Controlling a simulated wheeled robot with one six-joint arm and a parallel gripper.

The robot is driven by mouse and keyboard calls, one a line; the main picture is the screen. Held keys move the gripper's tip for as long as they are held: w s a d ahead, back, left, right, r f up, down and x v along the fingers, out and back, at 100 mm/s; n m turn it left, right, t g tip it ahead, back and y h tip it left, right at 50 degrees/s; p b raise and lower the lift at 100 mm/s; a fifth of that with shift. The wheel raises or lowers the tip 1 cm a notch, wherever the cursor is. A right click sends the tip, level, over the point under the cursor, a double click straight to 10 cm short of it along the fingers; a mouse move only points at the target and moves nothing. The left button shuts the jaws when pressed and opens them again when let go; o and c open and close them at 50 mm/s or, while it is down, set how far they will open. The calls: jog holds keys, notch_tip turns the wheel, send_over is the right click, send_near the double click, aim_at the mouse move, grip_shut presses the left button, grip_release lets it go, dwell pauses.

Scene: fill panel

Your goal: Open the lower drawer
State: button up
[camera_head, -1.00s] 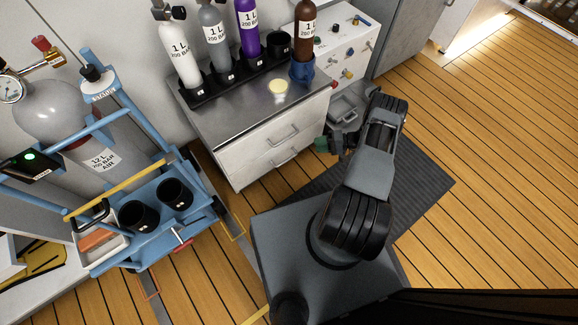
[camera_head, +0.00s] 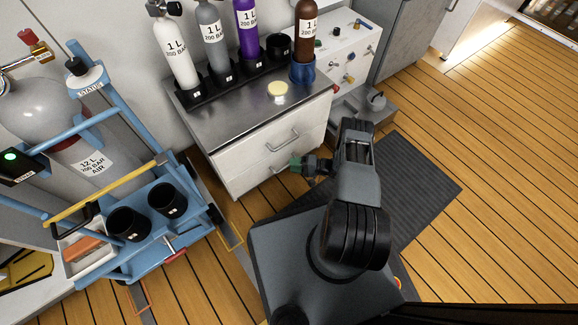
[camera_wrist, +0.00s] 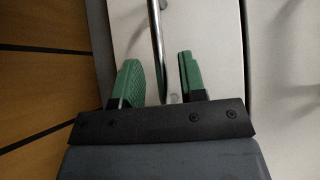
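The lower drawer (camera_head: 247,180) is the bottom white front of the cabinet and looks shut. Its metal bar handle (camera_head: 275,172) is partly hidden by my gripper (camera_head: 298,163), which has green fingertips. In the wrist view, the lower drawer front (camera_wrist: 218,60) fills the middle, and its handle (camera_wrist: 157,40) runs between the two fingers of my gripper (camera_wrist: 157,62). The fingers are spread apart, with a gap visible on either side of the bar. The upper drawer (camera_head: 250,150) is also shut, with its own handle (camera_head: 282,139).
Small cylinders stand in a black rack (camera_head: 230,82) on the cabinet top (camera_head: 240,105). A blue cart (camera_head: 165,235) with a large gas cylinder (camera_head: 60,120) is on the left. A dark floor mat (camera_head: 410,190) and open wooden floor (camera_head: 500,150) lie to the right.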

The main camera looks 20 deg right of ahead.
jog(key=shift+x, duration=1.3)
jog(key=shift+c, duration=0.3)
grip_shut()
